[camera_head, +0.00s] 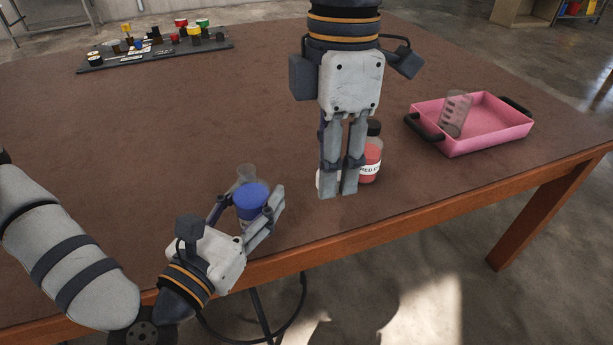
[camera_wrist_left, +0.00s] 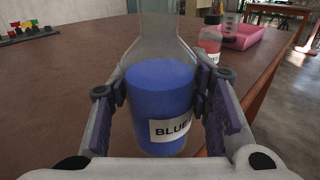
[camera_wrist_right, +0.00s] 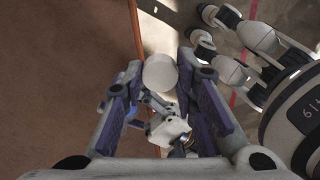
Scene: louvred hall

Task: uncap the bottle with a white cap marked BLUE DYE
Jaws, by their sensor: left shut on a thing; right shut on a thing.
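The clear bottle (camera_head: 251,203) holds blue liquid and stands at the table's front edge. Its label, reading "BLUE" as far as it shows, faces the left wrist camera (camera_wrist_left: 160,110). My left gripper (camera_head: 250,212) is shut around the bottle's body. The bottle's clear neck (camera_head: 245,173) shows no cap on it. My right gripper (camera_head: 338,188) points down to the right of the bottle, apart from it. It is shut on the white cap (camera_wrist_right: 160,72), which sits between its fingertips; in the head view the fingers mostly hide it.
A bottle of red liquid with a black cap (camera_head: 372,160) stands right behind my right gripper. A pink tray (camera_head: 485,138) with dark handles holds a clear graduated vessel (camera_head: 455,113) at the right. A dark board (camera_head: 155,54) with several coloured pieces lies at the back left. The table's middle is clear.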

